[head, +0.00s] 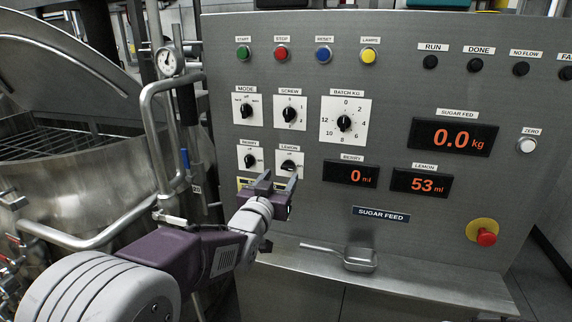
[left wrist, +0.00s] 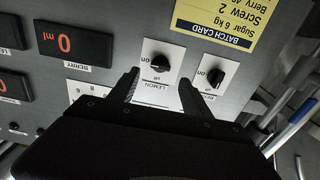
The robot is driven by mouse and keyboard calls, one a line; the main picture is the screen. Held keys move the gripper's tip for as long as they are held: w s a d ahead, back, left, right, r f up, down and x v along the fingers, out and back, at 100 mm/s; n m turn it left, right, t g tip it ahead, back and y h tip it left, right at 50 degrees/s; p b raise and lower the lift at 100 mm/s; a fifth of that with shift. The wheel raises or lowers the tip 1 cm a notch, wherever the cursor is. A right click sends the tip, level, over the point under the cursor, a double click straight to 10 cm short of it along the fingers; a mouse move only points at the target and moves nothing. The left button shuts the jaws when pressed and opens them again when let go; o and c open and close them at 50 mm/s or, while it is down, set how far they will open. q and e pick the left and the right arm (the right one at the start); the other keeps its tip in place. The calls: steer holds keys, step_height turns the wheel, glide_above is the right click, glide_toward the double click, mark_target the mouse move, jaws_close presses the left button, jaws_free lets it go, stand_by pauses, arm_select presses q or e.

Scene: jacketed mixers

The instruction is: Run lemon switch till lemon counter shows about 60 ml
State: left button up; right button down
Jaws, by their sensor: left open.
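The lemon switch (head: 289,165) is a black knob on a white plate on the grey panel. In the left wrist view the lemon switch (left wrist: 160,63) lies just beyond my fingertips, its handle sideways, seemingly toward the "on" mark. The lemon counter (head: 421,184) reads 53 ml in orange digits. My left gripper (head: 277,182) is open and empty, just below and in front of the lemon switch. In the left wrist view the fingers (left wrist: 159,80) stand either side of the lemon plate, apparently not touching the knob. My right gripper is not in view.
The berry switch (head: 250,160) sits close left of the lemon switch, its handle toward "off" in the wrist view. The berry counter (head: 350,175) reads 0 ml. A metal scoop (head: 358,260) lies on the ledge below. A steel mixer (head: 85,180) with pipes stands left.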

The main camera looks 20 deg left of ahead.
mark_target(287, 167)
arm_select(q)
steer(key=w+p, duration=0.1)
steer(key=w, duration=0.5)
steer(key=shift+w+d, duration=0.1)
jaws_close()
